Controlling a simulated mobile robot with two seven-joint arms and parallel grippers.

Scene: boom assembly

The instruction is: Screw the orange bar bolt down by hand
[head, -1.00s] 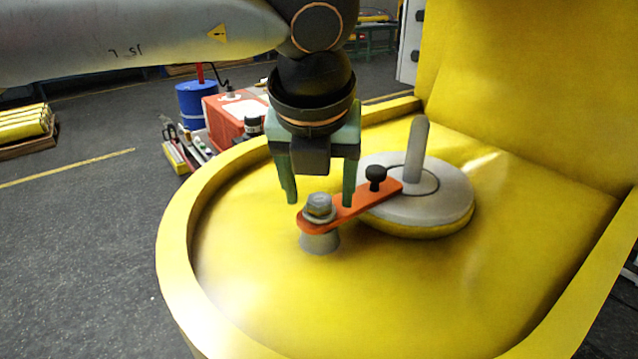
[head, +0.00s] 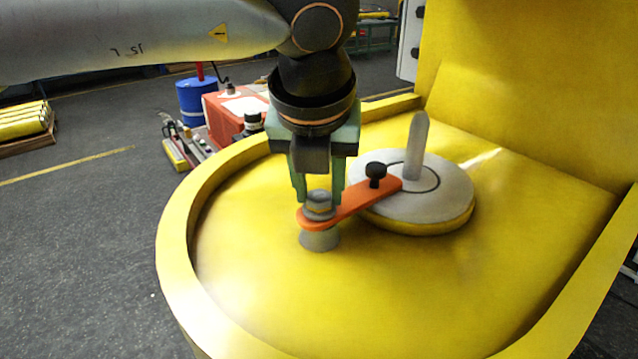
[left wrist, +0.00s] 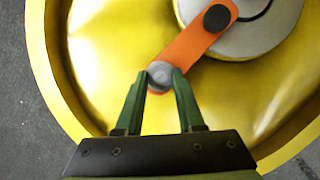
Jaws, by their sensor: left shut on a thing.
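The orange bar (head: 350,205) lies from a grey boss (head: 319,240) to a grey disc (head: 440,195) with an upright pin (head: 416,145). The bar bolt (head: 319,203), a grey hex head over a washer, stands at the bar's near end above the boss. My left gripper (head: 319,197) points down and is shut on the bolt head. In the left wrist view the green fingertips (left wrist: 161,80) close on both sides of the bolt (left wrist: 160,71). A black knob (head: 376,172) sits at the bar's other end on the disc. My right gripper is not in view.
A raised yellow rim (head: 176,260) curves around the yellow boom floor, and a tall yellow wall (head: 540,80) stands at the right. The floor in front of the boss is clear. A blue drum (head: 200,98) and a red box (head: 235,112) stand beyond the rim.

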